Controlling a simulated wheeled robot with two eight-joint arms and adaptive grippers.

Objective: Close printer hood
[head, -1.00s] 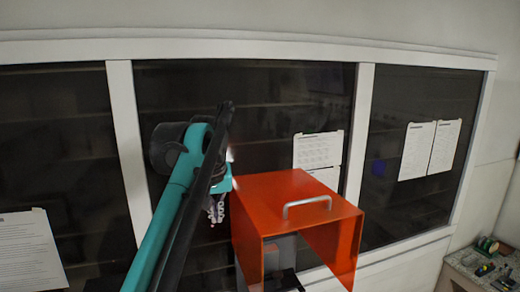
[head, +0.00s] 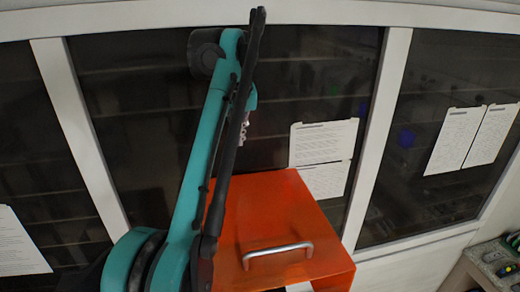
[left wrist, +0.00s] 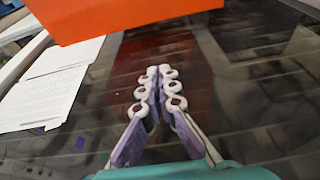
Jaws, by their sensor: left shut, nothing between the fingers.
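The printer hood (head: 275,220) is an orange box-like cover with a metal handle (head: 278,250) near its front edge, low in the middle of the head view. Its lower part is cut off by the picture edge, so I cannot tell how far it is closed. My left gripper (head: 241,132) is behind and above the hood's far left side, partly hidden by my arm. In the left wrist view its fingers (left wrist: 158,76) are shut tip to tip and empty. The orange hood (left wrist: 110,14) fills the top there, apart from the fingers. My right gripper is out of view.
Dark glass panes in white frames (head: 391,100) stand behind the hood. Paper sheets (head: 323,143) hang on the glass. A counter with small items (head: 492,262) is at the lower right.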

